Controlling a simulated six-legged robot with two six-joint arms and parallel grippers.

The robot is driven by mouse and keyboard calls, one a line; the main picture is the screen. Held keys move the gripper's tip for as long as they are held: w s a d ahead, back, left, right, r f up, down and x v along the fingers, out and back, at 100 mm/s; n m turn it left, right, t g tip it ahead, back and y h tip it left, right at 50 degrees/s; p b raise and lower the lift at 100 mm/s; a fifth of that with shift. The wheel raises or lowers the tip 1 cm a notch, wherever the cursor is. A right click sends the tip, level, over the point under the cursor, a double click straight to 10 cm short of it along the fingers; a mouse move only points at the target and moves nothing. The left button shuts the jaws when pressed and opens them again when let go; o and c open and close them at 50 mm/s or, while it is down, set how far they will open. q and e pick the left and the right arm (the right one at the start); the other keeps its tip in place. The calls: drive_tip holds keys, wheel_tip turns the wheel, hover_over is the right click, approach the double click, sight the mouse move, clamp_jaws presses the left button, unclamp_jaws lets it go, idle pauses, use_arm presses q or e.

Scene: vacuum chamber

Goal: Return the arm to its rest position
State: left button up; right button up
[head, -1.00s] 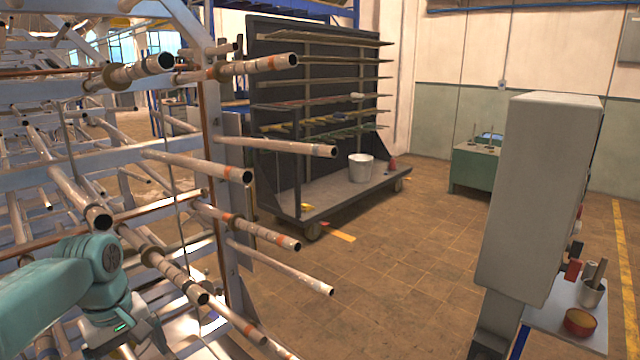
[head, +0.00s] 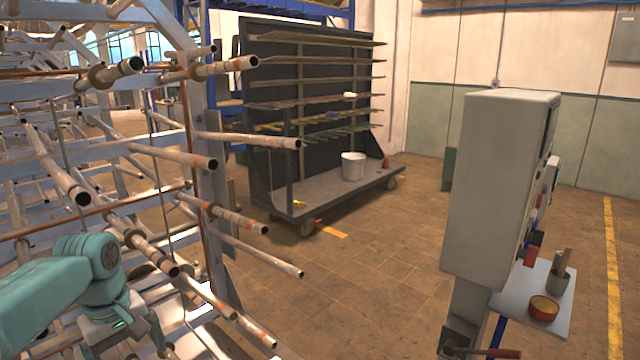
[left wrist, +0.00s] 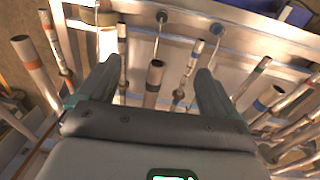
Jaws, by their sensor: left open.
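My left arm (head: 60,285) comes in from the lower left of the head view, close in front of the pipe rack (head: 200,150). In the head view the left gripper is low and mostly cut off by the bottom edge. In the left wrist view my left gripper (left wrist: 155,85) has its two fingers spread apart, with nothing held between them. A pipe end (left wrist: 154,75) shows in the gap between the fingers, and I cannot tell how far beyond them it is. My right arm and gripper do not show.
Several pipes (head: 250,142) stick out of the rack towards the right, near my left arm. A grey cabinet (head: 498,185) with a small shelf holding a red bowl (head: 543,309) stands at the right. A dark shelf cart (head: 310,110) stands behind. The floor (head: 370,260) between is clear.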

use_arm(q)
drive_tip(key=s+d+f+m+h+p, duration=0.1)
drive_tip(key=s+d+f+m+p, duration=0.15)
drive_tip(key=d+f, duration=0.55)
drive_tip(key=s+d+f+m+h+p, duration=0.1)
drive_tip(key=d+f+m+p, duration=0.2)
drive_tip(key=f, duration=0.9)
drive_tip(key=s+d+f+m+h+p, duration=0.15)
drive_tip(key=s+d+f, duration=0.3)
drive_tip(key=s, duration=0.45)
drive_tip(key=s+d+f+m+p, duration=0.15)
drive_tip(key=s+d+f, duration=0.3)
drive_tip(key=s, duration=0.55)
drive_tip(key=shift+n, duration=0.35)
drive_tip(key=f+b, duration=0.5)
drive_tip(key=shift+s+d, duration=0.15)
drive_tip(key=shift+d, duration=0.05)
drive_tip(key=shift+r, duration=0.35)
drive_tip(key=shift+c, duration=0.5)
drive_tip(key=c, duration=0.8)
drive_tip(key=shift+d, duration=0.15)
